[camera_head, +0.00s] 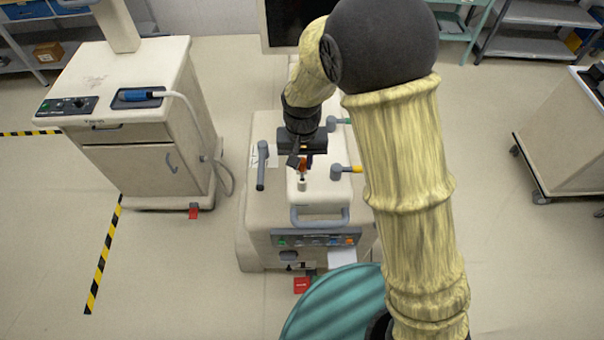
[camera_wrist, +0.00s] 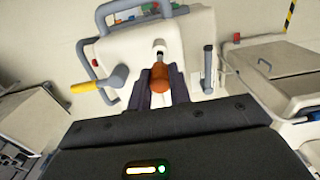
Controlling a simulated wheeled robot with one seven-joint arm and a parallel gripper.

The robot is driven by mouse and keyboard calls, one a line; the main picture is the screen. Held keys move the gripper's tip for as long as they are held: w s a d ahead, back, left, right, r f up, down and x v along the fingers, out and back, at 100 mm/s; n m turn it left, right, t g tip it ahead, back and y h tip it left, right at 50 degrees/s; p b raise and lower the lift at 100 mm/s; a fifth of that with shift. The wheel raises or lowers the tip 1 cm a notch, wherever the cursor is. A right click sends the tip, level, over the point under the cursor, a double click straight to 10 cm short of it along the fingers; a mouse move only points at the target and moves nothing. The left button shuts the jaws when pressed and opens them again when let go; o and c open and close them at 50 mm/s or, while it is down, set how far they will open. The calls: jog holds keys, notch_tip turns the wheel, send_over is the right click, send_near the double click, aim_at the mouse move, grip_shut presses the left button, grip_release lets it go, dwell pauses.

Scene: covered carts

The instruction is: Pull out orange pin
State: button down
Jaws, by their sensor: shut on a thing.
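The orange pin (camera_wrist: 159,78) is between the two dark fingers of my gripper (camera_wrist: 160,92) in the wrist view, with its metal shaft end (camera_wrist: 159,50) pointing at the cart top. In the head view the orange pin (camera_head: 303,163) shows small below my gripper (camera_head: 304,160), above the white top of the middle cart (camera_head: 262,215). The gripper is shut on the pin. A short pale post (camera_head: 302,184) stands just in front of it. I cannot tell whether the pin's shaft is still seated in the cart.
A front handle (camera_head: 320,217) crosses the cart's near edge. Another cart (camera_head: 140,125) stands to the left, with open floor between.

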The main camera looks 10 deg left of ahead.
jog(key=shift+r+p, duration=0.3)
jog(key=shift+r, duration=0.2)
